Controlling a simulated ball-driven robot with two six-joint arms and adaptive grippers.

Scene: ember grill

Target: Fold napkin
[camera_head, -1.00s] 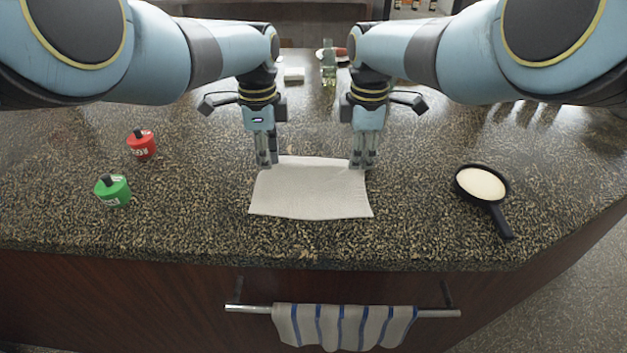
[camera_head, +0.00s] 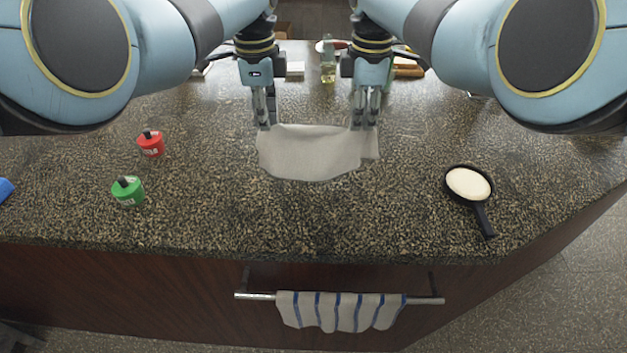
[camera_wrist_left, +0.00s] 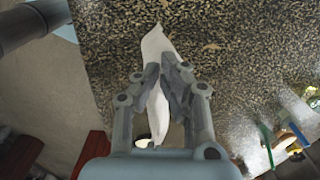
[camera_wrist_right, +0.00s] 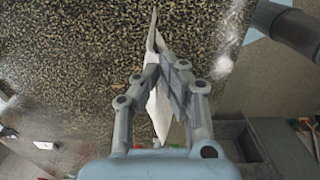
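The light grey napkin (camera_head: 315,152) is in the middle of the head view, its far edge raised and its cloth sagging toward the near side. I cannot tell whether its near edge touches the counter. My left gripper (camera_head: 265,127) is shut on its far left corner; in the left wrist view the napkin (camera_wrist_left: 157,45) runs between the fingers (camera_wrist_left: 163,85). My right gripper (camera_head: 364,127) is shut on its far right corner; in the right wrist view the napkin (camera_wrist_right: 157,100) passes between the fingers (camera_wrist_right: 163,75).
A black pan (camera_head: 482,218) with pale contents lies right. A bottle (camera_head: 328,72) stands at the back. A striped towel (camera_head: 340,311) hangs on the front rail.

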